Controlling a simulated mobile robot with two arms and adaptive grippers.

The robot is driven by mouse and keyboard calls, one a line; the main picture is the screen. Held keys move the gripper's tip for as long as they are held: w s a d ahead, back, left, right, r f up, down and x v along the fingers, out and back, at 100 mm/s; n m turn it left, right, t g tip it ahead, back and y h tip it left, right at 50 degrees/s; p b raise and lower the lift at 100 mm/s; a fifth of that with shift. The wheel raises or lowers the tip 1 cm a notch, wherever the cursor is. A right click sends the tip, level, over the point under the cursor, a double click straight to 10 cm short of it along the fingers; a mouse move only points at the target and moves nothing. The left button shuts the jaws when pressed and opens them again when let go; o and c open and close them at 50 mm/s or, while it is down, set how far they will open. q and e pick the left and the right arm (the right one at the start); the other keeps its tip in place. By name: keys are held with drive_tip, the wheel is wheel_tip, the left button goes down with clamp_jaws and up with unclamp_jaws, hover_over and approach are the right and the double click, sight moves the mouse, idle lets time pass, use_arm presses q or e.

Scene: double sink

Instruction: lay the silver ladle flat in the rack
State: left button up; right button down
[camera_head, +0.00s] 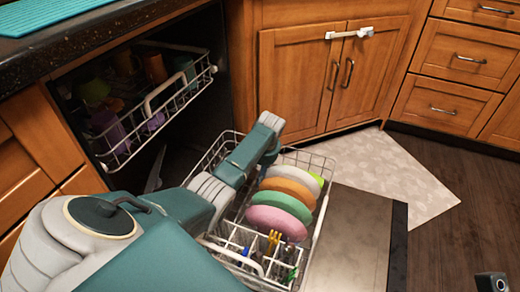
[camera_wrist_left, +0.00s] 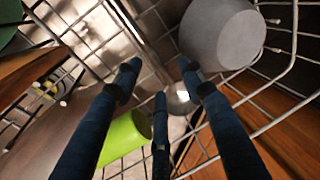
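The lower dishwasher rack (camera_head: 228,255) is pulled out, and my left arm reaches down over its far left part. In the head view my left gripper's fingers are hidden by the arm. In the left wrist view my left gripper (camera_wrist_left: 160,75) has its dark fingers spread apart, above the rack wires. A small shiny silver rounded piece (camera_wrist_left: 180,96) shows between the fingers, close to the right one; it may be part of the ladle, but most of it is hidden. I cannot tell whether a finger touches it.
Several coloured plates (camera_head: 280,222) stand in the rack, with cutlery (camera_head: 272,242) in front. In the left wrist view a green cup (camera_wrist_left: 124,136) and a grey vessel (camera_wrist_left: 222,36) flank the fingers. The upper rack (camera_head: 165,110) is partly out at left. The open door (camera_head: 355,235) lies right.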

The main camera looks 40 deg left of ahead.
use_arm(q)
drive_tip(key=v, duration=1)
drive_tip(key=shift+r, duration=0.4)
drive_tip(key=shift+s+d+f, duration=0.1)
drive_tip(key=shift+s, duration=0.05)
